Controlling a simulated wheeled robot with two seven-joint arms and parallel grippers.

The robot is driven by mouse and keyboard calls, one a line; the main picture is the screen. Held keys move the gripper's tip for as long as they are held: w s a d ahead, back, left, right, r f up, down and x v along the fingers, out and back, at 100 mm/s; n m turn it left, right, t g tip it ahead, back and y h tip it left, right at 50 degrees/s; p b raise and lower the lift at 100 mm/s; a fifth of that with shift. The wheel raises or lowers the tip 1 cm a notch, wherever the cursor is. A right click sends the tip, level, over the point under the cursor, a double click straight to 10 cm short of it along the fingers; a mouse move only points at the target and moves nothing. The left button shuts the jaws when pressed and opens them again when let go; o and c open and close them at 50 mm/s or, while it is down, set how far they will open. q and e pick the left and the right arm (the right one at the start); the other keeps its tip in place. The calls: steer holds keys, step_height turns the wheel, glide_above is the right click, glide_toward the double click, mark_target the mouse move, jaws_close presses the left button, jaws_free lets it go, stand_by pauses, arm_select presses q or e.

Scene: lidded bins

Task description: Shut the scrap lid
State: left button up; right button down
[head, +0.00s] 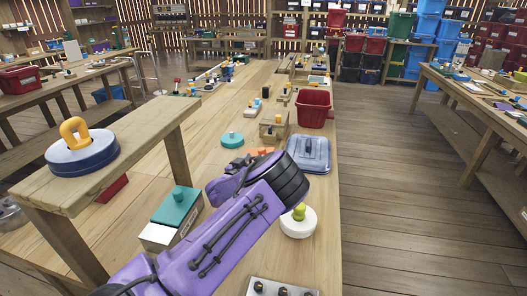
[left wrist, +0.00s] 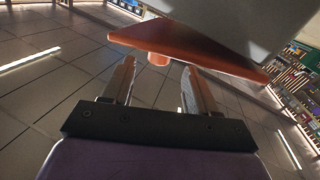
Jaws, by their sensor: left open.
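In the left wrist view my left gripper (left wrist: 158,72) is open, its two fingers apart with nothing between them. Just beyond the fingertips is an orange lid-like panel (left wrist: 205,52) with a round knob (left wrist: 158,58), next to a pale grey surface (left wrist: 245,22). In the head view my purple left arm reaches over the bench, and its fingers are hidden. An orange piece (head: 262,152) shows partly behind the arm; I cannot tell whether it is the same panel. I cannot read which lid is the scrap one, nor its angle. My right gripper is not seen.
A pale box with a teal knobbed lid (head: 175,207) stands left of my arm. A blue-grey lidded container (head: 308,155), a white round pot (head: 298,223) and a red bin (head: 313,108) stand nearby. A raised shelf (head: 150,150) is at left; floor (head: 400,200) is clear at right.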

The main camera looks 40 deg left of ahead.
mark_target(260, 153)
arm_select(q)
steer(key=p+x, duration=0.1)
steer(key=x, duration=0.5)
steer(key=shift+w+a, duration=0.1)
steer(key=shift+w, duration=0.25)
steer(key=shift+c, duration=0.3)
jaws_close()
steer(key=shift+w+d+f+m+g+b, duration=0.15)
steer(key=shift+d+f+m+g+b, duration=0.15)
steer(key=shift+f+m+b, duration=0.45)
steer(key=shift+w+d+f+m, duration=0.1)
steer(key=shift+d+f+m, duration=0.15)
steer(key=shift+m, duration=0.2)
steer(key=shift+o, duration=0.3)
jaws_free()
